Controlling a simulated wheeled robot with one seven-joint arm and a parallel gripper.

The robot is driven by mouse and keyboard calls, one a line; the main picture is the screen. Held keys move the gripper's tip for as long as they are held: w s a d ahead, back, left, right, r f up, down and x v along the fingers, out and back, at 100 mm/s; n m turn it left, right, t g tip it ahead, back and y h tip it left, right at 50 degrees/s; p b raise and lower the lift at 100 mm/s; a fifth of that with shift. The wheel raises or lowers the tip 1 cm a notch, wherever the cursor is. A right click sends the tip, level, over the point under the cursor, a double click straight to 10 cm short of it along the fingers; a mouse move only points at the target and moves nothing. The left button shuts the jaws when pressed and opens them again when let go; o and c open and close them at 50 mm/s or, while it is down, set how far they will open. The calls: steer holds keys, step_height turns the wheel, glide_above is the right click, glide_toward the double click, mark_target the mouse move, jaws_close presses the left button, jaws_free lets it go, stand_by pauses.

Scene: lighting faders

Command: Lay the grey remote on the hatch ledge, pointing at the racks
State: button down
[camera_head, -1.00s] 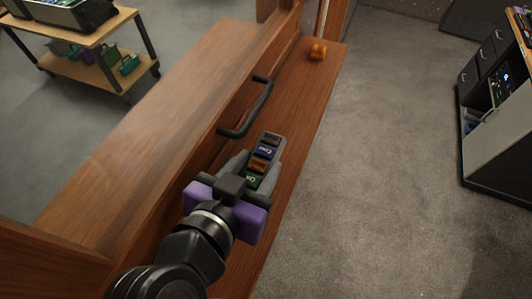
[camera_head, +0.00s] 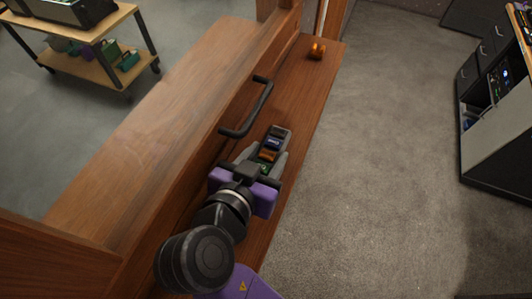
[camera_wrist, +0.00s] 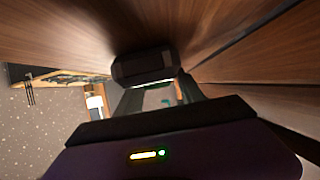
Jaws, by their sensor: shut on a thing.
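The grey remote (camera_head: 279,133) has dark, blue, orange and green buttons on its face. My gripper (camera_head: 265,158) is shut on its near end, with one grey finger on each side. The remote's far end points up the picture along the wooden hatch ledge (camera_head: 300,105), towards the orange object. It is over the ledge; whether it touches the wood I cannot tell. In the wrist view my gripper's fingers (camera_wrist: 163,98) show beyond the purple palm, and a dark block shape sits at their tips.
A black bar handle (camera_head: 250,112) stands left of the remote, close to my gripper. A small orange object (camera_head: 317,50) sits at the ledge's far end. Dark racks (camera_head: 495,100) stand at right across bare carpet. A wooden trolley (camera_head: 90,60) is at far left.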

steer(key=c, duration=0.7)
jaws_free()
steer(key=shift+f, duration=0.1)
steer(key=shift+r, duration=0.25)
steer(key=b+v, duration=0.1)
steer(key=v, duration=1.1)
steer(key=shift+f, duration=0.1)
